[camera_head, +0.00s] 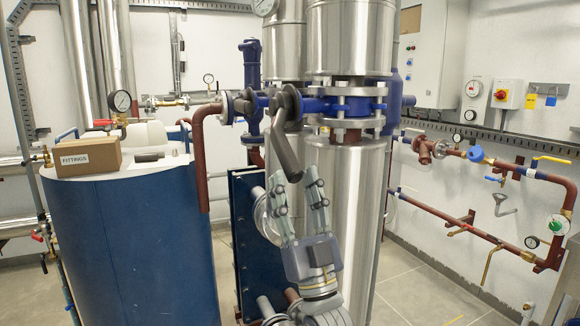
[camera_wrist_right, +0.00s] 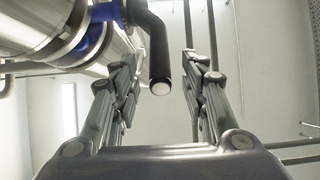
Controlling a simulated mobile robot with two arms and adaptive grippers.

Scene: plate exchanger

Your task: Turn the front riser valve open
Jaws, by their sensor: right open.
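The front riser valve is blue (camera_head: 312,104) and sits on a flanged blue pipe at the steel riser. Its dark grey lever (camera_head: 286,148) hangs down from the valve, slanting slightly to the right. My right gripper (camera_head: 294,174) is below the valve with its fingers pointing up, by the lever's lower end. In the right wrist view the lever (camera_wrist_right: 158,50) shows between the two open fingers (camera_wrist_right: 160,62), nearer the left one, with its round end facing the camera. I see a gap on each side, so it is not gripped. My left gripper is not in view.
A blue tank (camera_head: 130,240) with a FITTINGS box (camera_head: 88,156) on top stands at left. A dark blue plate exchanger (camera_head: 248,235) is behind my gripper. The steel riser (camera_head: 345,190) is close on the right. Red-brown pipes (camera_head: 440,215) line the right wall; floor between is clear.

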